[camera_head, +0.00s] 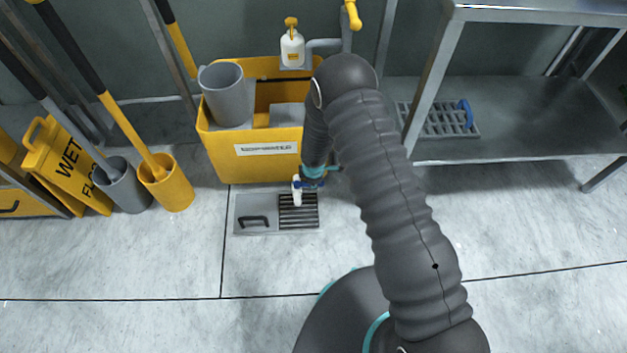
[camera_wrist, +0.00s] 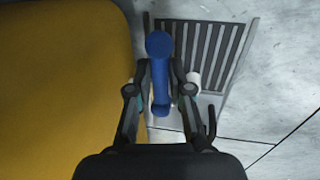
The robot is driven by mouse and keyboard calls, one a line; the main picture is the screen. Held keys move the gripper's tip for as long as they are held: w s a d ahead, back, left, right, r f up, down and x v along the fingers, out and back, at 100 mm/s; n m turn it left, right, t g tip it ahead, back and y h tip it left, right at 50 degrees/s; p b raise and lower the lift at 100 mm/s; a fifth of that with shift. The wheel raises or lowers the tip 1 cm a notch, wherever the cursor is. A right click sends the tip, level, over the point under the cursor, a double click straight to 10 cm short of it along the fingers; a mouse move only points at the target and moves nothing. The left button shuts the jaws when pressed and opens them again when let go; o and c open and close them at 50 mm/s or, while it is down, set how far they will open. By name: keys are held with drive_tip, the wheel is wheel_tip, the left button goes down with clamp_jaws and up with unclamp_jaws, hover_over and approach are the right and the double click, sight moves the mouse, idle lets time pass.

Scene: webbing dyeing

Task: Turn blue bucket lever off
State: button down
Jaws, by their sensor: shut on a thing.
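A blue lever (camera_wrist: 159,62) runs lengthwise between my fingers in the wrist view. My gripper (camera_wrist: 160,78) is shut on it, one finger on each side. In the head view the blue lever (camera_head: 308,184) shows as a small bit below my gripper (camera_head: 314,177), low at the front right of the yellow bucket (camera_head: 225,158). A white part, perhaps the spout (camera_head: 297,192), hangs just left of it, above a floor drain. My arm hides the bucket's right side.
The floor drain (camera_head: 298,211) has a dark slatted grate and a grey plate with a handle. A grey pail (camera_head: 226,97) and a white pump bottle (camera_head: 292,50) are at the bucket's top. A metal shelf (camera_head: 520,140) stands right. Mops and a yellow wet-floor sign (camera_head: 65,165) stand left. Front floor is clear.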

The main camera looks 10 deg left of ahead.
drive_tip(key=shift+a, duration=0.1)
drive_tip(key=c, duration=1.1)
unclamp_jaws()
drive_tip(key=r, duration=0.4)
drive_tip(key=s+r, duration=0.1)
drive_tip(key=r, duration=0.3)
drive_tip(key=s+r, duration=0.1)
drive_tip(key=r, duration=0.2)
drive_tip(key=shift+s+d+r, duration=0.1)
drive_tip(key=shift+d+r, duration=0.25)
drive_tip(key=shift+r, duration=0.05)
